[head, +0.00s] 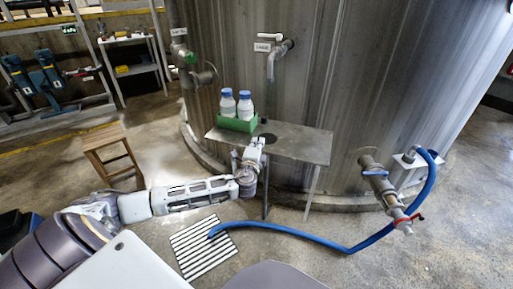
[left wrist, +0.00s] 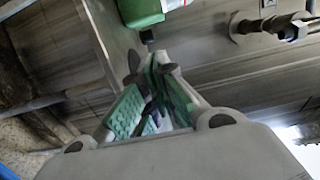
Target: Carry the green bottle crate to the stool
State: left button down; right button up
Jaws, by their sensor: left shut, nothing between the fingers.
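The green bottle crate (head: 238,124) stands on a metal table (head: 300,143) against the large tank. It holds two white bottles with blue caps (head: 228,101). Part of the crate shows at the top of the left wrist view (left wrist: 140,12). My left gripper (head: 262,140) is at the table's front edge, just right of and below the crate in the head view. It is shut and empty, with its fingers (left wrist: 154,68) pointing towards the crate and apart from it. The wooden stool (head: 107,138) stands on the floor at the left, its top bare. My right gripper is not in view.
A tap (head: 275,55) sticks out of the tank above the table. A blue hose (head: 300,235) runs across the floor from a valve at the right to a striped drain grate (head: 203,247). Open floor lies between stool and tank.

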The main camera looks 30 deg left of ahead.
pick_arm(q)
jog(key=shift+x, duration=1.15)
jog(key=shift+b+x, duration=0.5)
jog(key=shift+x, duration=1.55)
jog(key=shift+w+a+b, duration=0.2)
jog(key=shift+a+b, duration=0.1)
jog(key=shift+a, duration=0.25)
jog(key=shift+w+a+b, duration=0.15)
jog(key=shift+a+b, duration=0.1)
jog(key=shift+a, duration=0.25)
jog(key=shift+w+a, duration=0.3)
jog(key=shift+a, duration=0.5)
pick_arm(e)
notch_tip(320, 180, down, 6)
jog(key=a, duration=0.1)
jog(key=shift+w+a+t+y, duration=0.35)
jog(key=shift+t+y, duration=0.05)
